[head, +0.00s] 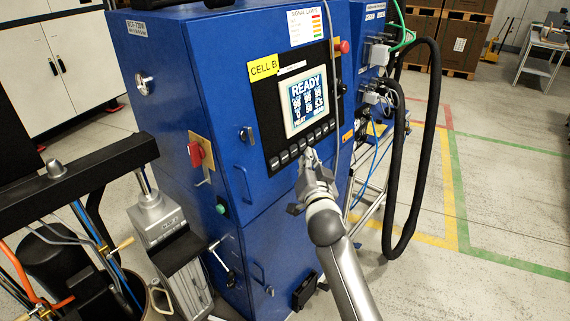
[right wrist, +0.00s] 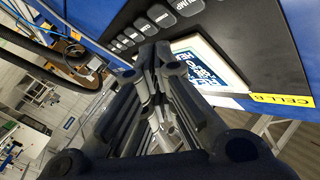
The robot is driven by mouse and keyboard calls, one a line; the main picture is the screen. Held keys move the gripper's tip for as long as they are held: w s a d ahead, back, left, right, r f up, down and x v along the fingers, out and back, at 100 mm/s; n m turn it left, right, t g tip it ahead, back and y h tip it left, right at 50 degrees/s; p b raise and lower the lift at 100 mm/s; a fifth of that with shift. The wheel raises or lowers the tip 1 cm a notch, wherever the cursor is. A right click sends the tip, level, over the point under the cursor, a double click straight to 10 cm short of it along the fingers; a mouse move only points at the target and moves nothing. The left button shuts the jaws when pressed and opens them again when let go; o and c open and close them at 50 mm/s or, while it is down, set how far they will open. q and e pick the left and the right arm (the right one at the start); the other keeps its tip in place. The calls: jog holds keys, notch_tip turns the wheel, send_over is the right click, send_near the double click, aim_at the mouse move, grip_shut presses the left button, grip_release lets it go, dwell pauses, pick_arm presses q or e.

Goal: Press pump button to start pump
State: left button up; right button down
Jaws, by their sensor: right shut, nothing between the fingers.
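A black control panel (head: 262,105) on the blue cabinet has a lit screen (head: 305,102) reading READY. A row of grey buttons runs below the screen. The button marked PUMP (right wrist: 188,6) is at the top edge of the right wrist view; in the head view it appears to be the leftmost button (head: 274,163). My right gripper (head: 309,156) is shut and empty, its tips at the lower edge of the panel, close to the middle buttons. In the right wrist view its fingers (right wrist: 152,55) overlap the panel; I cannot tell whether they touch it.
Black hoses (head: 430,130) loop down at the cabinet's right. A red switch (head: 196,154) and a handle stick out on its left side. A drum pump frame (head: 75,180) stands at the left. The floor at right is open, with yellow and green lines.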

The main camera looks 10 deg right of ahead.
aim_at(284, 157)
jog(key=shift+w+a+f+b, duration=0.15)
jog(key=shift+w+a+b, duration=0.3)
jog(key=shift+w, duration=0.2)
jog(key=shift+w+a+f+b, duration=0.15)
jog(key=shift+w+a+b, duration=0.2)
jog(key=shift+w+a, duration=0.25)
dwell(0.6)
jog(key=shift+w+a+b, duration=0.25)
jog(key=shift+w+b, duration=0.05)
jog(key=shift+w, duration=0.05)
jog(key=shift+w+a+f+b, duration=0.2)
jog(key=shift+w+b, duration=0.1)
jog(key=shift+b, duration=0.1)
dwell(0.6)
jog(key=shift+r, duration=0.1)
jog(key=shift+s+d+r+p, duration=0.15)
jog(key=shift+s+d+p, duration=0.35)
jog(key=shift+s+p, duration=0.2)
